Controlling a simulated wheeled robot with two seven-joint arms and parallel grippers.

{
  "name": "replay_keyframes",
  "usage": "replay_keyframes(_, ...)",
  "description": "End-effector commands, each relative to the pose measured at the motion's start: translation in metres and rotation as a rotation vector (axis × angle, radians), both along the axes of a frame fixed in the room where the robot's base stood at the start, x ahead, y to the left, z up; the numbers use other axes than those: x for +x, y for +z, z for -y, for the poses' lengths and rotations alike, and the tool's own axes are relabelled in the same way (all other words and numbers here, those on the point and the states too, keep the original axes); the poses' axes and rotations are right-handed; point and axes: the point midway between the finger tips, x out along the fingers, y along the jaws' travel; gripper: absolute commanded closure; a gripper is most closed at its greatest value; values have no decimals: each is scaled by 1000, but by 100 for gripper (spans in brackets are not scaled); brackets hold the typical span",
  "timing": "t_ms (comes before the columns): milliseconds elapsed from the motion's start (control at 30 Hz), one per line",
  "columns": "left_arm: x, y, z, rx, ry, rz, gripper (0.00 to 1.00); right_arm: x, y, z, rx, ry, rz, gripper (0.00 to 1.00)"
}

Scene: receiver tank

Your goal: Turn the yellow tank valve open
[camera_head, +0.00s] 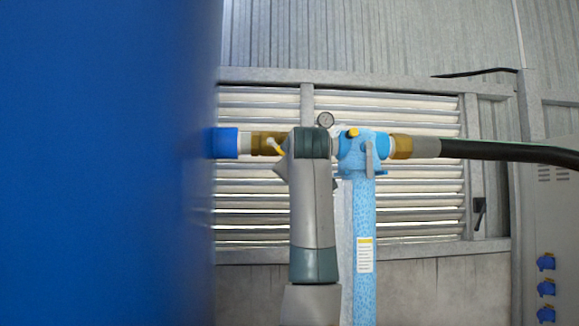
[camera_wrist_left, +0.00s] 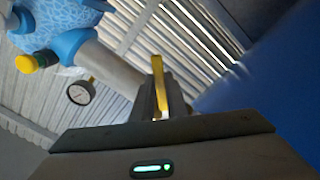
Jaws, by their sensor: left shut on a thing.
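The yellow valve handle (camera_head: 276,148) sits at the brass fitting (camera_head: 262,143) on the pipe beside the blue tank. It also shows as a narrow yellow bar in the left wrist view (camera_wrist_left: 158,80). My left gripper (camera_head: 285,165) is at this handle, and its fingers (camera_wrist_left: 160,101) are closed around the yellow bar. My grey arm covers part of the pipe right of the handle. The fingertips are mostly hidden in the head view. My right gripper is not in view.
The large blue tank (camera_head: 95,160) fills the left side. A light-blue filter housing (camera_head: 363,230) with a yellow knob (camera_head: 353,132) stands just right of my arm. A pressure gauge (camera_head: 325,120) sits above the pipe. A black hose (camera_head: 500,150) runs right. A louvred wall stands behind.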

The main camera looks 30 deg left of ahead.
Motion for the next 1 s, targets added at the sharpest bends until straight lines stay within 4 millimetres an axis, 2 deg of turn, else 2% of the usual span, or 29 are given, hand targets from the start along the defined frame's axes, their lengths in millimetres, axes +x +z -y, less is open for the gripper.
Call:
replay_keyframes(400,6,19,10,-218,0,154,100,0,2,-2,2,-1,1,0)
replay_keyframes(967,7,22,11,-261,0,185,100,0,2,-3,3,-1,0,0)
replay_keyframes(1000,7,22,11,-260,0,185,82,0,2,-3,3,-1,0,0)
